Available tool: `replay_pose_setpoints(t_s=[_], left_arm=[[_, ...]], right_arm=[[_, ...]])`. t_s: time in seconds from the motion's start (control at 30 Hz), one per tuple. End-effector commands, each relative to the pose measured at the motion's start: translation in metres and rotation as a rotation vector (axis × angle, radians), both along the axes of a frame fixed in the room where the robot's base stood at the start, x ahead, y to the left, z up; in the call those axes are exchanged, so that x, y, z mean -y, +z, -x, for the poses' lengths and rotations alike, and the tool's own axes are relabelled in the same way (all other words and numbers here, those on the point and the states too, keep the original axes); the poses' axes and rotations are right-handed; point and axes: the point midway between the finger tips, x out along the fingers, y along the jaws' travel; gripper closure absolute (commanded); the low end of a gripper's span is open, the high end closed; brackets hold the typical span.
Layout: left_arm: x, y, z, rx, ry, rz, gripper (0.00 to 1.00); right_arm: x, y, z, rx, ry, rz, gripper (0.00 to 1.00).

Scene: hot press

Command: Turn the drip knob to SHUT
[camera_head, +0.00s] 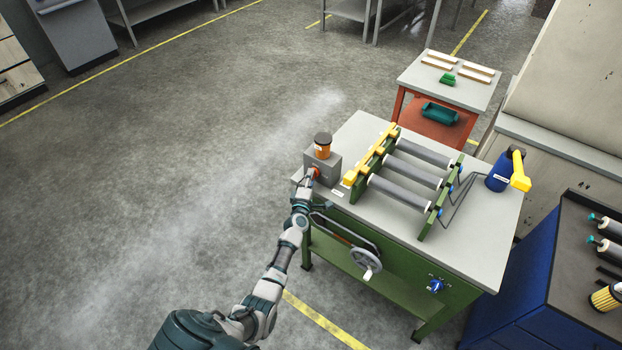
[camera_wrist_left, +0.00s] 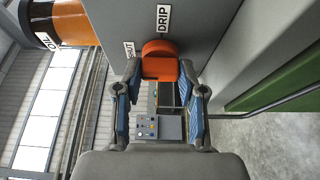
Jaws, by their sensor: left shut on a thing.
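The orange drip knob (camera_wrist_left: 160,62) sits on the side of a grey box (camera_wrist_left: 200,25). A DRIP label (camera_wrist_left: 163,20) is above it and a SHUT label (camera_wrist_left: 129,50) to its upper left in the left wrist view. The knob's rounded end faces the DRIP label. My left gripper (camera_wrist_left: 160,82) is shut on the knob, one blue-padded finger on each side. In the head view the left gripper (camera_head: 309,184) reaches the knob (camera_head: 315,173) at the bench's left corner, and partly hides it. My right gripper is in neither view.
An oil bottle (camera_head: 323,147) with orange contents stands on the grey box (camera_head: 330,165). The bench top (camera_head: 465,245) carries rollers (camera_head: 400,190) in a green frame and a blue can (camera_head: 499,175). A handwheel (camera_head: 366,263) sticks out in front. The floor left is clear.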

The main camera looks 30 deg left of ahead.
Motion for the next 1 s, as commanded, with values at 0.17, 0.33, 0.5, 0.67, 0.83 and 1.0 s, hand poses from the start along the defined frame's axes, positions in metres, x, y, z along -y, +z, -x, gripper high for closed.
replay_pose_setpoints(t_s=[0.17, 0.33, 0.5, 0.67, 0.83, 1.0], left_arm=[[-0.003, -0.002, 0.001, 0.000, 0.006, 0.002, 0.95], [-0.002, -0.001, 0.001, -0.001, 0.004, 0.001, 0.35], [-0.001, 0.000, 0.001, 0.000, 0.003, 0.000, 0.35], [0.002, -0.001, 0.006, 0.000, 0.001, 0.002, 0.35], [0.010, -0.002, 0.032, -0.001, 0.004, 0.004, 0.35], [0.021, -0.003, 0.070, -0.002, 0.004, 0.004, 0.35]], right_arm=[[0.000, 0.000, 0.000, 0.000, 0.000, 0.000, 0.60], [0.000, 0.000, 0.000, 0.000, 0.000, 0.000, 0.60], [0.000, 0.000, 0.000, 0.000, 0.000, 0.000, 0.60], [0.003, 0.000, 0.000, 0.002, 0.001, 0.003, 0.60], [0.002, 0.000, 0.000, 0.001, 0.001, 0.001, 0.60], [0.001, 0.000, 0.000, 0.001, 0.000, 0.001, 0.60]])
